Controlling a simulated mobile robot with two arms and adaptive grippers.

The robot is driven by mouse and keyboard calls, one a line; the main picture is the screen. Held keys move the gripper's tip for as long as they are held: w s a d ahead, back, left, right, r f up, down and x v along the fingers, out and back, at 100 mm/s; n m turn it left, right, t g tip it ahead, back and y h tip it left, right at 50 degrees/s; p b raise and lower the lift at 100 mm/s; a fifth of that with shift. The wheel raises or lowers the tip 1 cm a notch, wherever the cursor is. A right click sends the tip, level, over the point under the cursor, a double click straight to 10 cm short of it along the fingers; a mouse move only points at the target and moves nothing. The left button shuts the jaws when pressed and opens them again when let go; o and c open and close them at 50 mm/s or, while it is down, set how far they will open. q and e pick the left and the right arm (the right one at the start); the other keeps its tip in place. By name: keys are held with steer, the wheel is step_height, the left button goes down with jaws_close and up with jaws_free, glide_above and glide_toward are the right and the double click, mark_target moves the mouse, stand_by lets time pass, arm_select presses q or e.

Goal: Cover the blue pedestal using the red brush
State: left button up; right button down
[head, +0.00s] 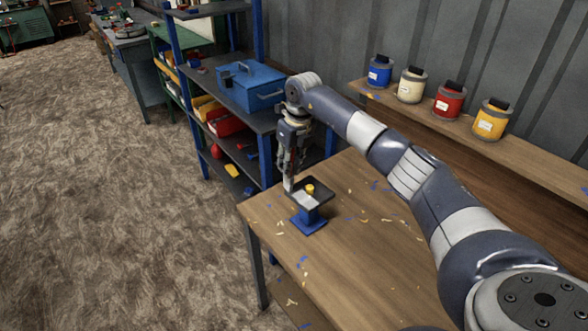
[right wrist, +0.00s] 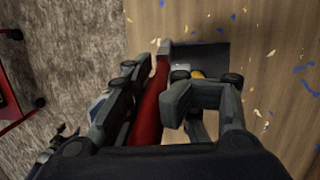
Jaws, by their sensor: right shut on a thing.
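The blue pedestal (head: 309,222) stands near the left end of the wooden table. Its top is a dark plate (head: 322,194) with a lighter grey patch and a small yellow piece (head: 309,188) on it. My right gripper (head: 289,170) points down over the plate's left edge. It is shut on the red brush, whose red handle (right wrist: 147,112) shows between the fingers in the right wrist view. The brush's pale tip (head: 288,185) is at the plate's left edge; I cannot tell if it touches. The fingers hide part of the brush. My left gripper is out of view.
The wooden table (head: 370,270) has scattered yellow and blue chips. A wall shelf (head: 540,160) behind holds blue, white, red and yellow paint pots. A rack at the left holds a blue toolbox (head: 245,85) and coloured bins. Open floor lies farther left.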

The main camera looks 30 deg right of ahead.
steer(key=shift+s+d+p, duration=0.2)
steer(key=shift+s+p, duration=0.15)
steer(key=shift+s, duration=0.35)
steer(key=s+d+p, duration=0.1)
steer(key=s, duration=0.7)
steer(key=shift+s, duration=0.15)
stand_by(0.5)
step_height(320, 180, up, 5)
steer(key=p, duration=0.3)
stand_by(0.3)
